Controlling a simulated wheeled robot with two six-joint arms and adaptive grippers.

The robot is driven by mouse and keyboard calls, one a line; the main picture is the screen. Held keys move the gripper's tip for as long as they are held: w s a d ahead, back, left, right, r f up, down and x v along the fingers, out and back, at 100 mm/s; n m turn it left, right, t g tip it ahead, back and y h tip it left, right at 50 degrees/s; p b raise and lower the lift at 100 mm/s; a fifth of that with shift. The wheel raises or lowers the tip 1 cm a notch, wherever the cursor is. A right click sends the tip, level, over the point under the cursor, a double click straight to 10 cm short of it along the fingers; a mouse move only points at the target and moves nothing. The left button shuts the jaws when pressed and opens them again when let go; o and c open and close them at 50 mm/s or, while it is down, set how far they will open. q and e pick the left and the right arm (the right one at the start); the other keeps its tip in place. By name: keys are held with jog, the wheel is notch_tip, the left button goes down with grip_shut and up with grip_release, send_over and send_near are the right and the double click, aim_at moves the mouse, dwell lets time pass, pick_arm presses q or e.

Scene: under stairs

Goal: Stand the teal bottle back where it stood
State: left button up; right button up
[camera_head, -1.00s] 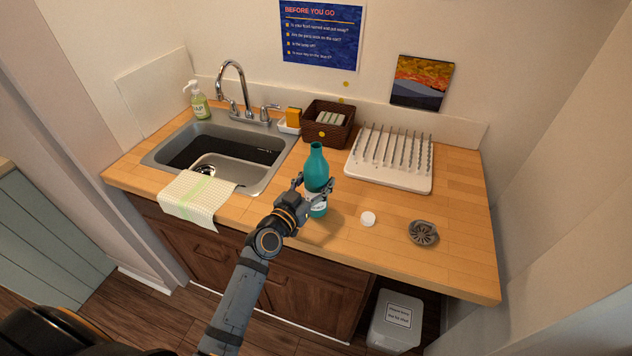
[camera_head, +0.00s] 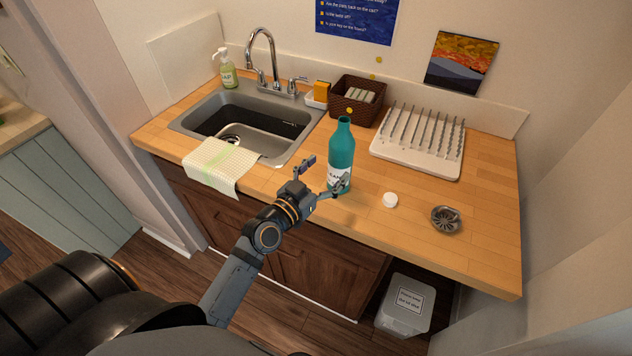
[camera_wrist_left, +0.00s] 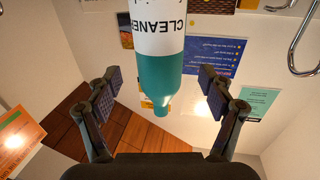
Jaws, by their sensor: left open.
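The teal bottle (camera_head: 342,145) with a white label stands upright on the wooden counter (camera_head: 290,190), near its front edge. The bottle also shows in the left wrist view (camera_wrist_left: 157,75), upside down there, its label reading "CLEANER". My left gripper (camera_head: 324,174) is open, in front of the bottle in the head view, and one finger overlaps the bottle's lower part. In the left wrist view its fingers (camera_wrist_left: 160,95) are spread, with clear gaps on both sides of the bottle. My right gripper is not in view.
A white cap (camera_head: 390,200) and a metal strainer (camera_head: 446,219) lie right of the bottle. Behind are a drying rack (camera_head: 415,158) and a brown basket (camera_head: 342,108). Left are the sink (camera_head: 185,122) and a draped towel (camera_head: 221,166). The right counter end is fairly clear.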

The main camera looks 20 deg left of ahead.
pick_arm(q)
jog(key=v, duration=0.5)
jog(key=shift+s+a+r, duration=0.1)
jog(key=shift+s, duration=0.15)
jog(key=s+d+f+m+g, duration=0.1)
jog(key=s+d+f+g, duration=0.1)
jog(key=s+f+g, duration=0.5)
jog(key=s+a+f+n+g+y, duration=0.3)
jog(key=s+a+f+g+y, duration=0.2)
jog(key=s+a+f+g, duration=0.25)
jog(key=s+a+f, duration=0.1)
jog(key=s+f, duration=0.1)
jog(key=f, duration=1.2)
jog(key=s+a+f, duration=0.1)
jog(key=s+f, duration=0.1)
jog(key=f, duration=1.3)
jog(key=s+f+g, duration=0.2)
jog(key=s+f, duration=1.1)
jog(key=s, duration=0.4)
jog(key=shift+s+a+f, duration=0.3)
jog(key=shift+a, duration=0.05)
